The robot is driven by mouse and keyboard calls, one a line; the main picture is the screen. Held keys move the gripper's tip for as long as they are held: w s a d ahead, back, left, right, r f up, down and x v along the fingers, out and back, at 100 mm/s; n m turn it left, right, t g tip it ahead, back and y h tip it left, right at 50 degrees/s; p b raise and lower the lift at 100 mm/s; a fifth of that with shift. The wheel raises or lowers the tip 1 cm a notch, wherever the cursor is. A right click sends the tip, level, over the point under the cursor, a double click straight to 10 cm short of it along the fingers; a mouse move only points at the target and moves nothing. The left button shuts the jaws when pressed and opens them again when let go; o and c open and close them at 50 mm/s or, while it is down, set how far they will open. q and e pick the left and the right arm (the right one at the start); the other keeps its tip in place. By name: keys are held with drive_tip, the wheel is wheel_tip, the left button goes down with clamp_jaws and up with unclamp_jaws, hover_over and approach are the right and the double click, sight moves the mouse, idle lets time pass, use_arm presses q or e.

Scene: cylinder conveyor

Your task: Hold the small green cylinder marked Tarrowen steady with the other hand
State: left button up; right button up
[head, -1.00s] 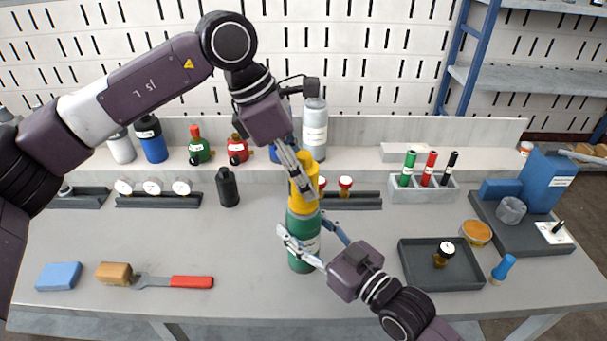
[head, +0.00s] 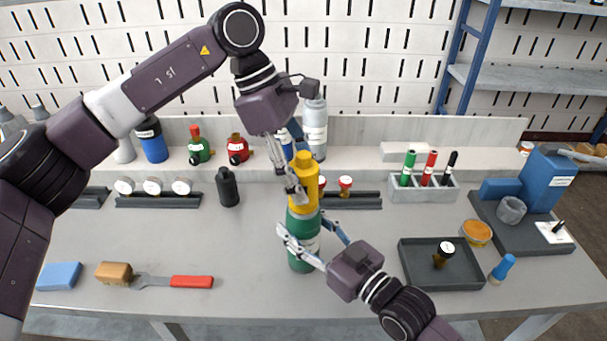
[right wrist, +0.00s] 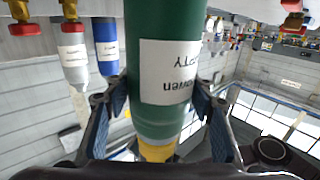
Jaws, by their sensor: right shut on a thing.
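The green cylinder (head: 303,262) stands upright at the table's front middle, with a yellow collar and cap (head: 306,172) on top. In the right wrist view the cylinder (right wrist: 150,45) appears upside down; its white label shows part of a name ending in "wen". My right gripper (head: 309,236) is shut on the cylinder's green body, one finger on each side. My left gripper (head: 296,192) is above it, fingers pointing down at the left side of the yellow cap. Whether the fingers touch the cap, and how far apart they are, is unclear.
A black bottle (head: 228,187) stands left of the cylinder. Other cylinders line the back shelf.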

use_arm(q)
drive_tip(key=shift+o, duration=0.4)
drive_tip(key=shift+r, duration=0.1)
drive_tip(key=v, duration=1.2)
use_arm(e)
drive_tip(key=o, duration=1.4)
